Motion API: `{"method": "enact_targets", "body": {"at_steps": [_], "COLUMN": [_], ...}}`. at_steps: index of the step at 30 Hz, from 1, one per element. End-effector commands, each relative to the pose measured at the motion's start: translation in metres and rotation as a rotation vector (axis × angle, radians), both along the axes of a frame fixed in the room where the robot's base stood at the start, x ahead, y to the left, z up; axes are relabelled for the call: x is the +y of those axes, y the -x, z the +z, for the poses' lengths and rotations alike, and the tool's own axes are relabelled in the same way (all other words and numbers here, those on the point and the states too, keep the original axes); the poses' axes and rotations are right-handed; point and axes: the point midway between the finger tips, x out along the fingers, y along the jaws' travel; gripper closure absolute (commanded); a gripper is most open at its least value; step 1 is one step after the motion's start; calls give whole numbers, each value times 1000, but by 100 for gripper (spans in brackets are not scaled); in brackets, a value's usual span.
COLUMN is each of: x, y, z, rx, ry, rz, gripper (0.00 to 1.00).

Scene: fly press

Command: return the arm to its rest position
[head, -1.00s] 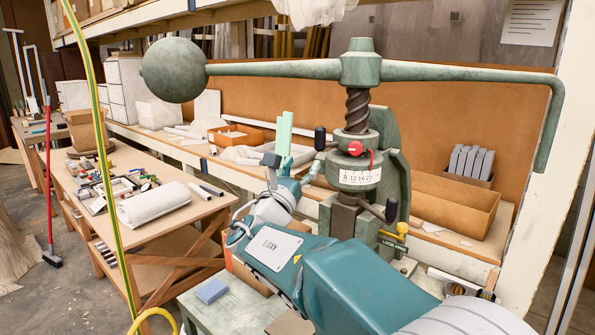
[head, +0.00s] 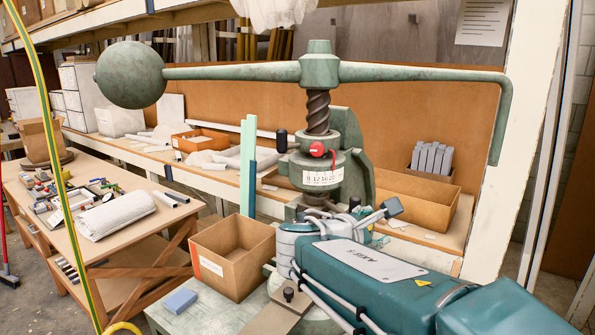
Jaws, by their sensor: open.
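My teal arm (head: 365,275) reaches in from the lower right, folded low in front of the fly press. My gripper (head: 374,209) is small and partly hidden behind my arm links, just below the press screw. Its fingers look apart, and I see nothing held in it. The green fly press (head: 319,70) stands behind it, with a ball weight (head: 130,74) on the left end of its long handle. Whether my gripper touches the press cannot be told.
An open cardboard box (head: 232,275) and a blue block (head: 180,301) rest on the press table (head: 215,318). Pale green and blue upright strips (head: 248,165) stand behind the box. A wooden workbench (head: 130,235) with tools is at left. A white post (head: 505,150) rises at right.

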Motion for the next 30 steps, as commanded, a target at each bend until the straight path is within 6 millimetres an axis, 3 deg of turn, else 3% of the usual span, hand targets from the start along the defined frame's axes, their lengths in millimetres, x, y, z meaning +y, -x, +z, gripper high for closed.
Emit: {"method": "enact_targets", "body": {"at_steps": [3, 8, 13, 18, 24, 30], "x": [-36, -60, -62, -47, -27, -22], "y": [44, 102, 160, 207, 234, 238], "z": [-25, -62, -97, -125, -140, -142], "rx": [-12, -58, -140, -246, -340, -357], "ry": [-274, -650, -1044, -1425, -1724, -1785], "rz": [-135, -332, -558, -792, -982, -1023], "gripper": [29, 29, 29, 29, 29, 29]}}
